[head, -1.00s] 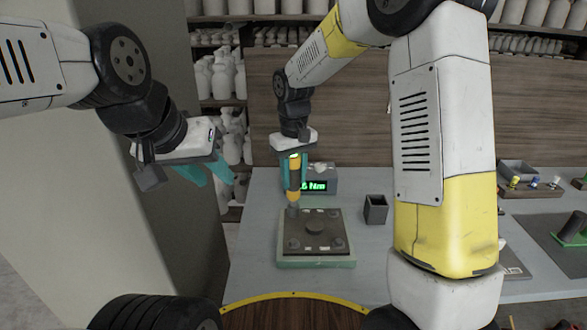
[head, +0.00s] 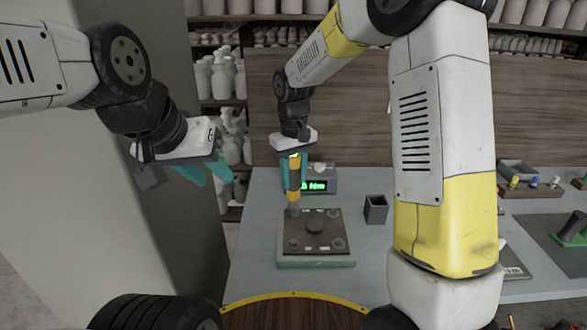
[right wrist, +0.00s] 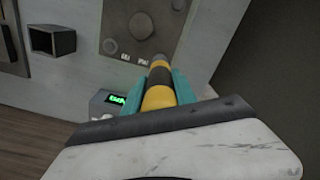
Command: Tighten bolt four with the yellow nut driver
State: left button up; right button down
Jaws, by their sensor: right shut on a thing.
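The yellow nut driver (head: 294,190), with a dark band, stands upright in my right gripper (head: 294,178), which is shut on it. Its tip is at the back-left corner of a dark square plate (head: 315,254) on a green base. The driver and plate also show in the right wrist view (right wrist: 158,97) (right wrist: 125,20). The driver's tip hides that corner's bolt, so I cannot tell how it is seated. Other bolts show at the back right (head: 334,214), front left (head: 293,243) and front right (head: 337,243), around a round centre boss (head: 316,227). My left gripper (head: 207,174) is open and empty, left of the table.
A meter with green digits (head: 317,186) stands behind the plate, partly hidden by my right gripper. A dark open box (head: 375,209) stands right of the plate. Shelves of pale pottery stand behind.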

jog(key=shift+r, duration=3)
jog(key=shift+d, duration=0.1)
